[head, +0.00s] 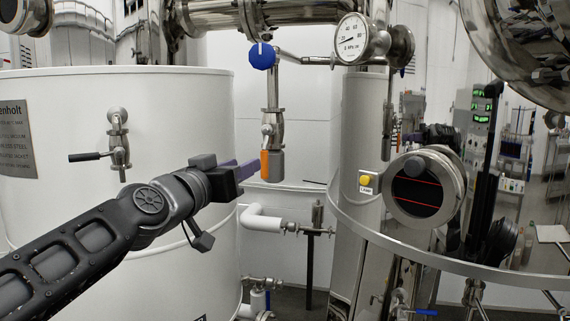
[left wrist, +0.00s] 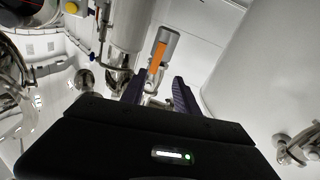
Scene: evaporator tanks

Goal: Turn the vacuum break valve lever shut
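A small valve (head: 273,128) sits on a vertical steel pipe below a blue knob. Its orange lever (head: 265,164) hangs straight down beside a grey cylindrical end piece (head: 276,165). The orange lever also shows in the left wrist view (left wrist: 157,57), beyond my fingertips. No label names this valve. My left gripper (head: 253,168) is just left of the lever in the head view, its purple fingers pointing at it. In the left wrist view the fingers (left wrist: 159,84) are apart with nothing between them. Contact with the lever cannot be told. My right gripper is not seen.
A white tank (head: 190,110) with a black-handled valve (head: 90,156) stands on the left. A blue knob (head: 262,56) and a pressure gauge (head: 352,38) are above. A polished vessel with a round sight glass (head: 427,187) and yellow button (head: 365,181) is right. White pipework (head: 262,222) runs below.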

